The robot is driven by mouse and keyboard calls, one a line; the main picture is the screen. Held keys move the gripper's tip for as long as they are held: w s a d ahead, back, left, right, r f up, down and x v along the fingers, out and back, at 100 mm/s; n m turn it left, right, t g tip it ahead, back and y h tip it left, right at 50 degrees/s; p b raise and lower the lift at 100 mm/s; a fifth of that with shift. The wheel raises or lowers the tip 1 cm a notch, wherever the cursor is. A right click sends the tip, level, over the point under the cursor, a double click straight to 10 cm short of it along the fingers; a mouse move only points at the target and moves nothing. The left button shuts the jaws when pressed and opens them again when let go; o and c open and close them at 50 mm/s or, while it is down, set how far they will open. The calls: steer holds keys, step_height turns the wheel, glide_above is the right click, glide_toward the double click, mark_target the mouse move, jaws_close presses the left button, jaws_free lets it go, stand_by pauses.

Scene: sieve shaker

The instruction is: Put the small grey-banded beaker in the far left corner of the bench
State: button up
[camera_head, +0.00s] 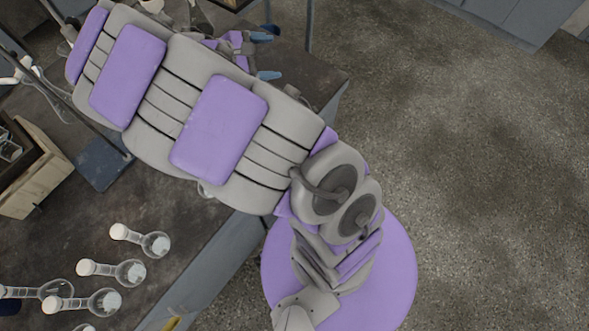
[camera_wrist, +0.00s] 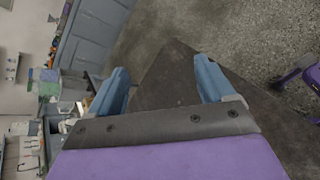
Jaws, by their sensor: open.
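I cannot make out the small grey-banded beaker in either view; my arm covers much of the bench in the head view. My gripper (camera_head: 266,56) is open at the top of the head view, partly behind my arm. In the wrist view its two blue fingers (camera_wrist: 160,78) stand apart with nothing between them. The dark bench top (camera_head: 310,80) shows a bare corner beyond my arm. In the wrist view a bare bench corner (camera_wrist: 172,65) shows between and beyond the fingers.
Several round flasks with white stoppers (camera_head: 125,272) lie on the bench at lower left. A wooden box (camera_head: 35,170) holding glassware is at the left edge. A dark stand base (camera_head: 102,165) is beside it. Cluttered small items (camera_wrist: 72,90) show at left in the wrist view.

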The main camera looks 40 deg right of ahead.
steer(key=s+a+r+m+g+y, duration=0.1)
steer(key=s+r+m+y, duration=0.15)
steer(key=s, duration=0.55)
steer(key=s+r+m+g+y, duration=0.1)
steer(key=s+m+y, duration=0.25)
steer(key=s, duration=0.45)
steer(key=s+a+m+y, duration=0.4)
steer(key=s+a, duration=0.7)
steer(key=s, duration=0.3)
steer(key=shift+a+f+m+y, duration=0.15)
steer(key=shift+a+m+y, duration=0.15)
steer(key=shift+y, duration=0.6)
